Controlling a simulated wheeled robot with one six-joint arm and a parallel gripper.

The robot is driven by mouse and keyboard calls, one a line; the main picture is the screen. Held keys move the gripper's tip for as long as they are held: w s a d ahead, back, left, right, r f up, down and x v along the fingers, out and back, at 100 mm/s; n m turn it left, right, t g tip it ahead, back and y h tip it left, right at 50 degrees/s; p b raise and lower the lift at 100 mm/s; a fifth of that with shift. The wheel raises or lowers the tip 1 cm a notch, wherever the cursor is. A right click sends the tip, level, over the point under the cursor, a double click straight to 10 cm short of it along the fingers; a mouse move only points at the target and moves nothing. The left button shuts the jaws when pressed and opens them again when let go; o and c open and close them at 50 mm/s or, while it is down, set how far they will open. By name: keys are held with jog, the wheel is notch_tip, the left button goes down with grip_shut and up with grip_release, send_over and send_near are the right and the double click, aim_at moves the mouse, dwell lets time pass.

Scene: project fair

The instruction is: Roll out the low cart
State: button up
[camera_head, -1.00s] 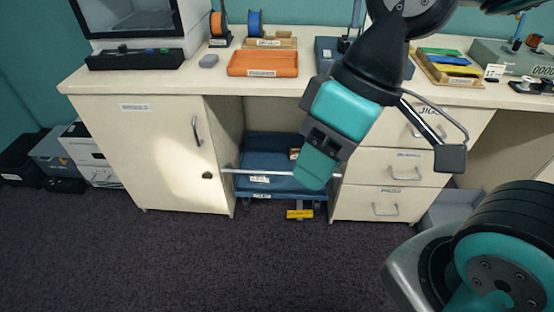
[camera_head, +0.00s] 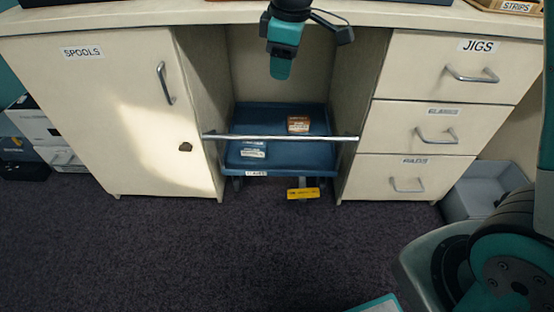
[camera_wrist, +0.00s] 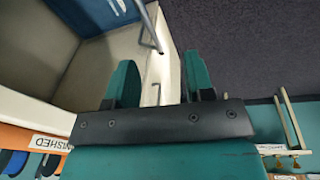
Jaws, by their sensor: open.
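The low cart (camera_head: 275,160) is a blue tray on casters in the bay under the bench, between the door cabinet and the drawers. A brown labelled box (camera_head: 299,124) and a grey labelled item (camera_head: 253,149) lie in it. A silver bar (camera_head: 280,137) crosses the bay front; how it is fixed is unclear. A yellow tag or pedal (camera_head: 303,193) sits low at the cart's front. My gripper (camera_head: 281,72) hangs above the cart, in front of the bay, touching nothing visible. In the wrist view my gripper (camera_wrist: 160,82) has its fingers apart and nothing between them.
The SPOOLS cabinet (camera_head: 110,110) is shut on the left. The drawers (camera_head: 445,120) are shut on the right, with handles sticking out. A grey bin (camera_head: 487,190) stands right of them. Dark carpet (camera_head: 210,250) before the bay is clear. An orange tray (camera_wrist: 20,138) shows in the wrist view.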

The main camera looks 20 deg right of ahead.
jog(key=n+h+b, duration=0.1)
jog(key=n+b, duration=0.1)
jog(key=b, duration=0.4)
send_near(277, 136)
jog(key=f+b, duration=0.2)
jog(key=f, duration=0.1)
jog(key=w+f+b, duration=0.1)
jog(key=f+b, duration=0.1)
jog(key=f, duration=0.1)
jog(key=f+b, duration=0.2)
jog(key=f, duration=0.1)
jog(key=shift+w+d+f, duration=0.15)
jog(key=shift+w+f, duration=0.05)
jog(key=shift+c, duration=0.4)
grip_shut()
